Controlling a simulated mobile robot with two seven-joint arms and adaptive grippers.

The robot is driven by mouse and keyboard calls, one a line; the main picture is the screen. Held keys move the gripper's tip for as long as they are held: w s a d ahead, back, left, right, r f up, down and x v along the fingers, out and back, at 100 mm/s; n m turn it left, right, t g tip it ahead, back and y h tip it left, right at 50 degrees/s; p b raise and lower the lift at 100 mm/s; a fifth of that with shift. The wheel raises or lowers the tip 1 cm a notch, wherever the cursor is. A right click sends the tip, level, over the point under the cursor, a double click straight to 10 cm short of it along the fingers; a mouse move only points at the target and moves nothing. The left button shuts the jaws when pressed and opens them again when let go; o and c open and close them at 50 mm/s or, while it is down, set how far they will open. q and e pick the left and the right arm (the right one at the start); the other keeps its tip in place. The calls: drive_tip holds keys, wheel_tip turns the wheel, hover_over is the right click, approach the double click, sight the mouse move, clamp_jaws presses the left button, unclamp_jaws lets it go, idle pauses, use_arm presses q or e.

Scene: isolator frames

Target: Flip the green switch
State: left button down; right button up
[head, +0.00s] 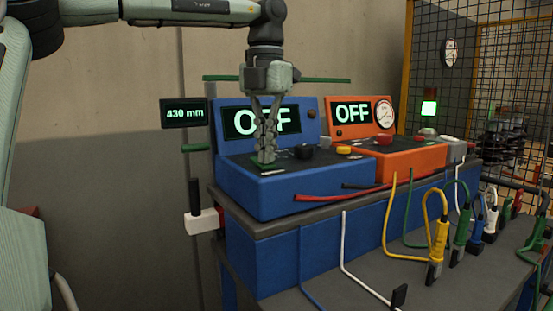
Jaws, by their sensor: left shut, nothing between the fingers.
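A blue console (265,195) stands on the bench, with a lit display (292,122) partly covered by my gripper; the letters in view fit "OFF". My left gripper (267,160) points down, fingers shut and empty, with its tips at a small green plate (284,167) on the left of the console's top. This plate looks like the base of the green switch; the lever is hidden behind or under the fingers. I cannot tell whether the tips touch it. My right gripper is not in view.
An orange console (400,160) with an "OFF" display stands to the right. A black knob (303,151) and a yellow button (343,150) are close to the gripper. Red and black leads (335,196) lie in front. Several coloured plugs stand on the lower bench.

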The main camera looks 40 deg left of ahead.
use_arm(q)
wheel_tip(320, 180, up, 3)
drive_tip(key=shift+f+p, duration=0.2)
drive_tip(key=shift+p, duration=0.9)
drive_tip(key=shift+r, duration=2.15)
